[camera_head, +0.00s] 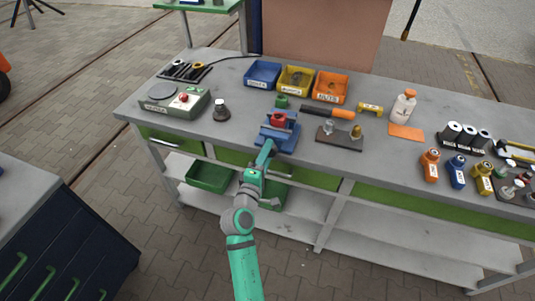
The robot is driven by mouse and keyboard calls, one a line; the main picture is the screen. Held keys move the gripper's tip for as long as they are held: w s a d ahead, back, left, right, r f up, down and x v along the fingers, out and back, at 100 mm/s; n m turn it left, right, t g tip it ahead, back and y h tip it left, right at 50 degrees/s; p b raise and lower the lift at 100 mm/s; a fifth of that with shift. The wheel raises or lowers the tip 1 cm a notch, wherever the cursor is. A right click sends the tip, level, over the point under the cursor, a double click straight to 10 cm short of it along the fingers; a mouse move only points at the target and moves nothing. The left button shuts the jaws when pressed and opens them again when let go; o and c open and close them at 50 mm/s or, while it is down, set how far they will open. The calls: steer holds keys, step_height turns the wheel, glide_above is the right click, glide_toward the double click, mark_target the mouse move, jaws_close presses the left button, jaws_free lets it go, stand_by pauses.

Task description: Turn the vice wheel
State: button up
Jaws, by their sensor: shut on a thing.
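A blue bench vice (287,140) stands near the front edge of the grey workbench, at the middle of the view. A small red part (279,119) shows at its top, between blue parts. My gripper (268,146) reaches up from below to the front of the vice, at the bench edge. It is shut on the vice wheel, which my gripper and wrist hide almost wholly. The wheel's angle cannot be seen.
Blue (262,73), yellow (295,80) and orange (330,87) bins stand behind the vice. A dark plate (340,138) lies close right. Green bins (209,176) sit on the lower shelf.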

steer(key=m, duration=2.6)
steer(key=shift+s+d, duration=0.1)
steer(key=shift+d, duration=0.05)
steer(key=shift+m, duration=0.3)
steer(key=o, duration=1.1)
steer(key=shift+c, duration=0.2)
steer(key=v, duration=1)
steer(key=shift+s, duration=0.4)
steer(key=shift+r, duration=0.1)
